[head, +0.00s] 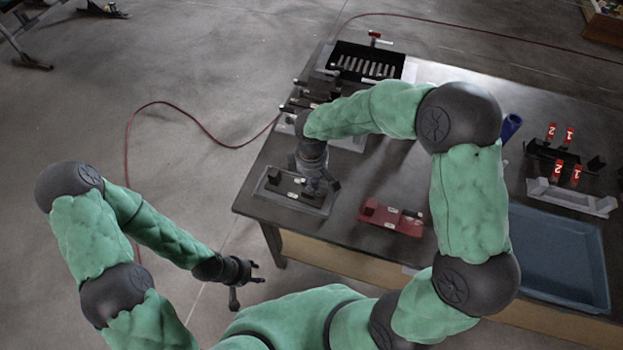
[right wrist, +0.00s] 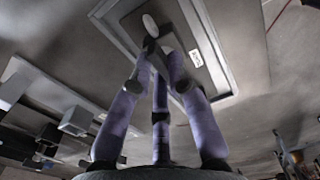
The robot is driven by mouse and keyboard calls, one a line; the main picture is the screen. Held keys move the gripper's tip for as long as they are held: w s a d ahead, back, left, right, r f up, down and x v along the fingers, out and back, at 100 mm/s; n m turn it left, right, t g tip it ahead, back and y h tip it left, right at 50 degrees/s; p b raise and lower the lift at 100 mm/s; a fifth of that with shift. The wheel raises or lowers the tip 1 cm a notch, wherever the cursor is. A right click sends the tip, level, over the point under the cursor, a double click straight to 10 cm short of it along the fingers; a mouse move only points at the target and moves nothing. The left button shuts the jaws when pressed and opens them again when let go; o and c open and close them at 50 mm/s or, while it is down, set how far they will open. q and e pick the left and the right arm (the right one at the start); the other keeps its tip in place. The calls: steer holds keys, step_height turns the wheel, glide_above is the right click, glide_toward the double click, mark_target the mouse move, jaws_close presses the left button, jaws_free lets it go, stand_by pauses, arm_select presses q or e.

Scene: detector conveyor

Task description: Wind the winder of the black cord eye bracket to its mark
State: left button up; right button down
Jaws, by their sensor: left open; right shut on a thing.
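A dark bracket with a grey rim (head: 268,186), which looks like the black cord eye bracket, lies near the table's left front corner. My right gripper (head: 314,187) points down over it. In the right wrist view, my right gripper's fingertips (right wrist: 155,62) are closed on a small dark part, seemingly the winder, mostly hidden between them. The bracket's flat base (right wrist: 222,72) shows behind the fingers, with a pale oval and a small white label (right wrist: 196,58). The winder's mark cannot be made out. My left gripper (head: 258,273) is open and empty, off the table's left front edge.
A red bracket (head: 378,213) lies to the right on the dark table (head: 345,235). A blue tray (head: 560,285) sits at the right. Brackets with red numbered tags (head: 565,170) stand behind it. A black bin (head: 385,53) is at the back. My right arm spans the table's middle.

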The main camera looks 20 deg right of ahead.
stand_by(0.5)
steer(key=c, duration=1.2)
jaws_free()
step_height(320, 180, up, 12)
steer(key=shift+r, duration=0.1)
